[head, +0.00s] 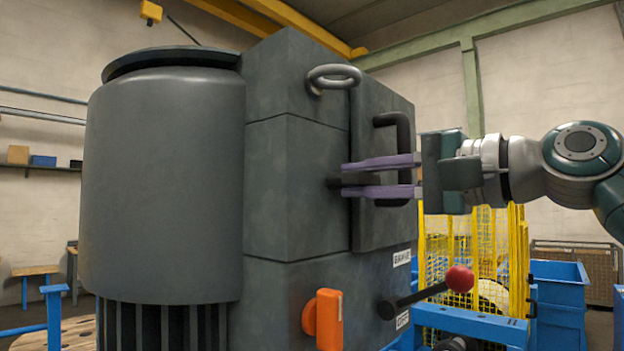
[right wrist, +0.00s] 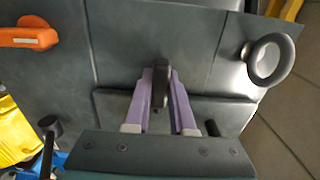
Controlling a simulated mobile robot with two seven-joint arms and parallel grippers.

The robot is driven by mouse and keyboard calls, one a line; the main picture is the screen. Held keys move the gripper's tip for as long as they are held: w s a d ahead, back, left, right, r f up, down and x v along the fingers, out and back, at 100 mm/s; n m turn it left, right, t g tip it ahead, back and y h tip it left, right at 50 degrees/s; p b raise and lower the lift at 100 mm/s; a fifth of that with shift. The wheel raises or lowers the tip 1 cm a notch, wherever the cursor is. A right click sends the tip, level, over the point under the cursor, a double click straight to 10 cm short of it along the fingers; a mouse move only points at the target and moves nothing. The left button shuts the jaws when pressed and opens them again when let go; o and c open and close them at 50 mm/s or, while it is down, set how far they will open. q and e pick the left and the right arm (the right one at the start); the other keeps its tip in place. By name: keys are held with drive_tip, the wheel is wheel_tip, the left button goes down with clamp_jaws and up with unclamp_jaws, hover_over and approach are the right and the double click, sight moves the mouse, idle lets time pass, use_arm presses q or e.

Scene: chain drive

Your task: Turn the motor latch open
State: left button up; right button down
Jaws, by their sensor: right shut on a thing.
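The motor (head: 165,190) is a large grey housing with a boxy side. A small black latch (head: 338,183) sticks out of its face beside a raised cover panel (head: 372,236). My right gripper (head: 345,179) comes in from the right with two purple fingers, one above and one below the latch. In the right wrist view the latch (right wrist: 160,92) is dark and upright between the fingertips of the gripper (right wrist: 160,85), which is shut on it. The fingers hide part of the latch. My left gripper is not in view.
A black bar handle (head: 404,135) on the cover lies close behind my fingers. A ring (head: 334,79) sits above. Below are an orange handle (head: 328,320) and a black lever with a red ball (head: 460,279). A yellow mesh fence (head: 470,235) stands behind at right.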

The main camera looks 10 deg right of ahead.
idle(0.4)
drive_tip(key=shift+f+n+b, duration=0.1)
drive_tip(key=shift+n+b, duration=0.2)
drive_tip(key=n+b, duration=0.2)
drive_tip(key=shift+f+n, duration=0.1)
drive_tip(key=shift+n, duration=0.2)
drive_tip(key=n+b, duration=0.4)
drive_tip(key=n, duration=0.1)
drive_tip(key=n+b, duration=0.2)
drive_tip(key=n, duration=0.3)
drive_tip(key=shift+b, duration=0.3)
drive_tip(key=n, duration=0.2)
drive_tip(key=n+b, duration=0.1)
drive_tip(key=n, duration=0.1)
drive_tip(key=shift+r+n, duration=0.2)
drive_tip(key=shift+n, duration=0.1)
drive_tip(key=shift+b, duration=0.3)
drive_tip(key=c, duration=0.8)
unclamp_jaws()
